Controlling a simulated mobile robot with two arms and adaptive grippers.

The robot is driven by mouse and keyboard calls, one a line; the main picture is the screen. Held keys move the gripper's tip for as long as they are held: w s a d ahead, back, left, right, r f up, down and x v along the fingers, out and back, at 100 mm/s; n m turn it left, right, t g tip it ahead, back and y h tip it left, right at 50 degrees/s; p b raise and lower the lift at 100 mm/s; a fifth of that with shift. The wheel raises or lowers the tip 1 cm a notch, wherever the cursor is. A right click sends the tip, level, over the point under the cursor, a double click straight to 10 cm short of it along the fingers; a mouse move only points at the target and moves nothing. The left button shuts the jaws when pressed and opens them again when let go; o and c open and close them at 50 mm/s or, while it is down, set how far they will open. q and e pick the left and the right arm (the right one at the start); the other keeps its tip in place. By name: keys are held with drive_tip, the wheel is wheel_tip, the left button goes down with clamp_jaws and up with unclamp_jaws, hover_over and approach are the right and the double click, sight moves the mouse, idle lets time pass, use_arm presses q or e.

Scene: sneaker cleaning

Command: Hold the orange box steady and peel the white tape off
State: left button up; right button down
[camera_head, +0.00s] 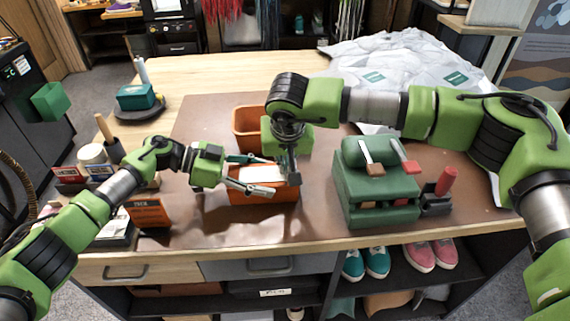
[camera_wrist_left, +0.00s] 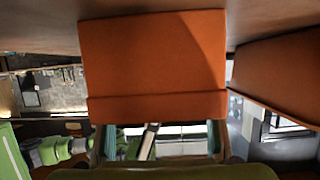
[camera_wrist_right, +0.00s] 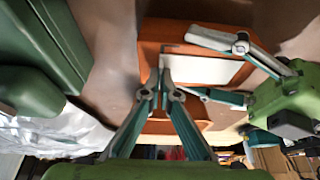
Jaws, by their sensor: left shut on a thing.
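The orange box (camera_head: 263,198) stands near the front edge of the workbench. White tape (camera_head: 262,174) covers its top; in the right wrist view the tape (camera_wrist_right: 208,69) looks like a pale flat strip. My left gripper (camera_head: 262,177) comes from the left with its fingers on the near and far sides of the box, shut on it. The orange box (camera_wrist_left: 153,65) fills the middle of the left wrist view. My right gripper (camera_wrist_right: 163,77) points down at the tape's right end, fingertips together. Whether tape is between them cannot be told.
Another orange bin (camera_head: 246,130) stands just behind the box. A green case (camera_head: 372,190) stands to the right, with brushes on top. An orange-and-black card box (camera_head: 148,213) stands left. Crumpled white paper (camera_head: 420,65) covers the back right. Bare brown mat (camera_head: 205,225) lies in front.

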drive_tip(key=shift+r, duration=0.3)
drive_tip(key=shift+r, duration=3.35)
drive_tip(key=shift+r, duration=0.2)
wheel_tip(320, 180, up, 4)
drive_tip(key=shift+f, duration=0.15)
use_arm(q)
drive_tip(key=o, duration=1.3)
